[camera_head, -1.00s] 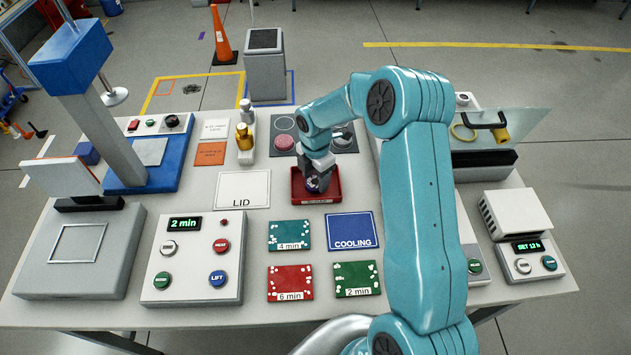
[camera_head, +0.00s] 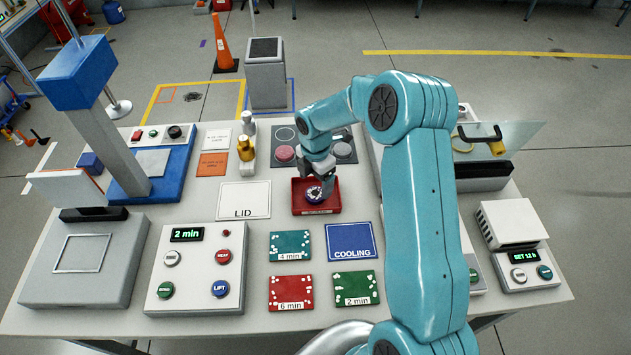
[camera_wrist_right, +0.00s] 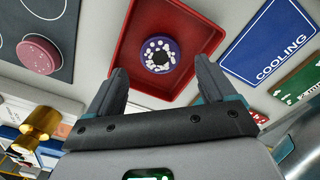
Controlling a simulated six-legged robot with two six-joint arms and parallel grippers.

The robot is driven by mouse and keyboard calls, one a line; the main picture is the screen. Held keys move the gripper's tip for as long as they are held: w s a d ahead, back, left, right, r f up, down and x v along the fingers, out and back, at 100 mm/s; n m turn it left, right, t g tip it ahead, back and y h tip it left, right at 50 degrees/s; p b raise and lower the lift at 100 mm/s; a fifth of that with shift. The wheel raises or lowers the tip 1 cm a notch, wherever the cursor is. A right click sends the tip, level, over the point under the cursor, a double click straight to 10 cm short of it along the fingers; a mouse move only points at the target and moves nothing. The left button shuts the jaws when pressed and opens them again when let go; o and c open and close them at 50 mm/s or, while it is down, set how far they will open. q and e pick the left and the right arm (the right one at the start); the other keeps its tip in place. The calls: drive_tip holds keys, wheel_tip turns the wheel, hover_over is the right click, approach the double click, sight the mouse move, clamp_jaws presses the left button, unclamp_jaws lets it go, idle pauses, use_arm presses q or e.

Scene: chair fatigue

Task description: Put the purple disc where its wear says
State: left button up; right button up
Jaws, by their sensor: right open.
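The purple disc (camera_head: 314,194) lies in the red tray (camera_head: 298,206) in the head view. In the right wrist view the purple disc (camera_wrist_right: 160,54) shows several white marks around a dark centre, with bare floor of the red tray (camera_wrist_right: 205,35) around it. My right gripper (camera_head: 318,182) is just above the tray in the head view. In the right wrist view my right gripper (camera_wrist_right: 160,85) is open and empty, its fingers apart on the near side of the disc. My left gripper is not in view.
Teal 4 min (camera_head: 290,246), red 6 min (camera_head: 291,293) and green 2 min (camera_head: 357,288) mats and the blue COOLING mat (camera_head: 350,242) lie in front of the tray. A LID mat (camera_head: 244,200) is left of it. A control box (camera_head: 195,270) stands front left.

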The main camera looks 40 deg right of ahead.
sight(316, 193)
use_arm(q)
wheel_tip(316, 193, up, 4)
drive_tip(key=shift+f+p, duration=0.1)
drive_tip(key=shift+p, duration=1.1)
use_arm(e)
wheel_tip(316, 193, up, 9)
drive_tip(key=shift+f, duration=0.15)
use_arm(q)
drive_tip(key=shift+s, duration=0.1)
use_arm(e)
drive_tip(key=shift+s, duration=0.1)
